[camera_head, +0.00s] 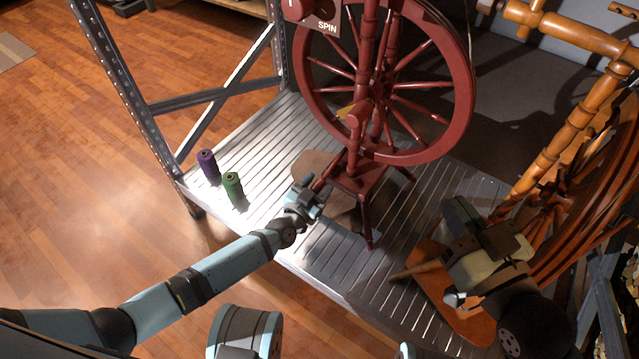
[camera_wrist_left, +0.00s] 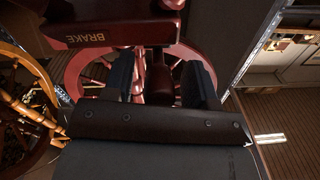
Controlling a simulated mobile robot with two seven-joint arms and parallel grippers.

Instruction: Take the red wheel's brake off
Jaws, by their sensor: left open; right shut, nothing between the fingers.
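The red spinning wheel (camera_head: 463,100) stands upright on a slatted metal shelf, on turned red legs. A red part lettered BRAKE (camera_wrist_left: 92,38) crosses the top left of the left wrist view; the red wheel rim curves behind it. My left gripper (camera_head: 312,200) is open beside the wheel's lower red frame, left of its front leg. In the left wrist view, my two dark fingers (camera_wrist_left: 161,84) stand apart, with a red part showing between them; I cannot tell whether they touch it. My right gripper (camera_head: 462,225) is shut and empty, right of the red wheel.
A purple spool (camera_head: 208,166) and a green spool (camera_head: 233,188) stand near the left edge of the metal shelf (camera_head: 270,160). A large orange wooden wheel (camera_head: 590,190) stands at the right. A metal upright (camera_head: 113,70) rises at the shelf's left corner. A SPIN sign (camera_head: 327,27) hangs at the top.

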